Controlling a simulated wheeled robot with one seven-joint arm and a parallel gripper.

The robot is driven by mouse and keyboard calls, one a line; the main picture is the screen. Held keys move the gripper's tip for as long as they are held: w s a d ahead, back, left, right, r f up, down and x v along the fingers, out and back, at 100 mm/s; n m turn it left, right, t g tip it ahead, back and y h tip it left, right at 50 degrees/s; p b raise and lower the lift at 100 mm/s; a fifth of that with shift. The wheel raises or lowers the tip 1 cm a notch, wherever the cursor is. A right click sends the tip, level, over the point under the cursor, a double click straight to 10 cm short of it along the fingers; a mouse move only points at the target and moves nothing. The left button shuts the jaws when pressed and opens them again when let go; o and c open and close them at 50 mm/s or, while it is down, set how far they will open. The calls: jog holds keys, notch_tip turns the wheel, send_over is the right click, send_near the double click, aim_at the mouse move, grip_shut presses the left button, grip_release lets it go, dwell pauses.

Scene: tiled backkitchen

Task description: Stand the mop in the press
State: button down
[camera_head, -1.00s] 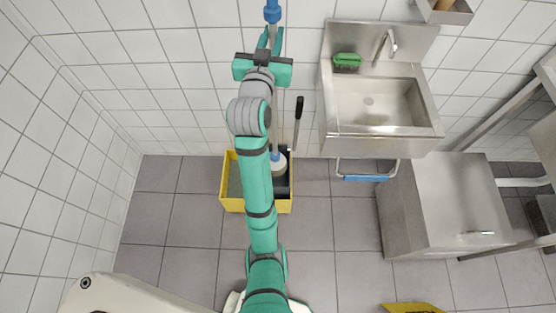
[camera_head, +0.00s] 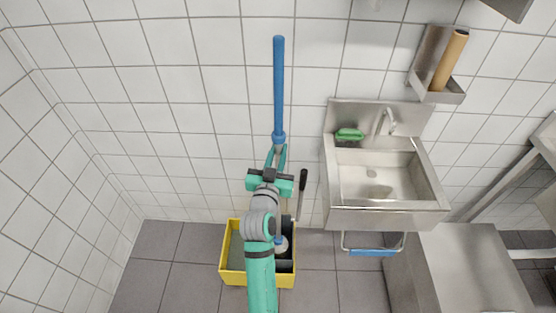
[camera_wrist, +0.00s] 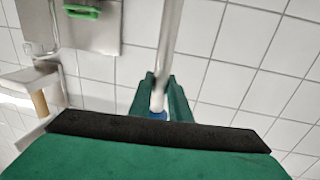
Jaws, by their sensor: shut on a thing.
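The mop (camera_head: 279,85) stands roughly upright, its long blue handle rising above my gripper. My gripper (camera_head: 277,155) is shut on its pole just below the blue handle. In the wrist view the mop's metal pole (camera_wrist: 170,40) runs from between the green fingers (camera_wrist: 160,98). The whitish mop head (camera_head: 281,248) shows at the press (camera_head: 284,265), the dark part at the right of the yellow bucket (camera_head: 229,274). My arm hides part of the pole and press, so I cannot tell how deep the head sits. The press's black-gripped lever (camera_head: 303,182) points up.
A steel sink (camera_head: 385,215) with a green item (camera_head: 349,134) hangs on the wall to the right. A steel cabinet (camera_head: 465,270) stands beyond it. A wall shelf (camera_head: 425,65) holds a brown roll (camera_head: 449,62). The tiled wall is close behind; floor left of the bucket is clear.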

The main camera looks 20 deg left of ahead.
aim_at(277, 162)
jog(key=shift+f, duration=1.8)
jog(key=c, duration=1.6)
grip_release()
jog(key=shift+f, duration=0.15)
jog(key=shift+c, duration=0.2)
